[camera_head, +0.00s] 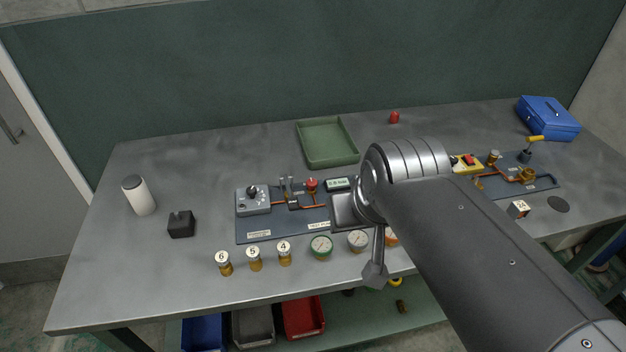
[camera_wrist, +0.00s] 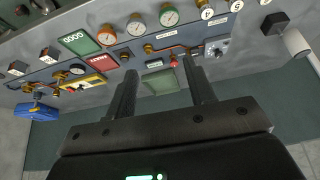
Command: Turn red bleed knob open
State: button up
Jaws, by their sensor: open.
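The red bleed knob (camera_head: 312,184) stands on copper piping on a dark blue panel (camera_head: 285,227) in the head view. In the wrist view, which looks upside down, the red knob (camera_wrist: 173,61) shows small between the two fingers, near the right one. My gripper (camera_wrist: 160,66) is open and empty, with its fingers spread apart. The knob appears to lie beyond the fingertips and apart from them. In the head view my arm covers the right part of the panel, and the fingertips cannot be made out there.
A grey control box (camera_head: 253,201) sits left of the knob. Gauges (camera_head: 321,247) and numbered brass fittings (camera_head: 254,259) line the front. A green tray (camera_head: 327,144) lies behind. A second panel (camera_head: 535,183) and a blue box (camera_head: 548,117) are at right. The table's left side is mostly free.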

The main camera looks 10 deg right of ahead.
jog(key=w+m, duration=0.1)
jog(key=w, duration=0.2)
jog(key=w+r+m+g, duration=0.1)
jog(key=w, duration=0.2)
jog(key=w+r+m+g, duration=0.1)
jog(key=w, duration=0.2)
jog(key=shift+w+a+m, duration=0.1)
jog(key=shift+w+m, duration=0.15)
jog(key=shift+m, duration=0.05)
jog(key=m+g+y, duration=0.4)
jog(key=m+g, duration=0.1)
jog(key=m, duration=0.5)
send_over(312, 181)
jog(key=w+d, duration=0.2)
jog(key=d, duration=0.2)
notch_tip(312, 181, down, 13)
jog(key=x, duration=1)
jog(key=shift+s+f, duration=0.2)
jog(key=shift+s, duration=0.2)
jog(key=shift+c, duration=0.4)
jog(key=c, duration=0.9)
jog(key=shift+o, duration=0.2)
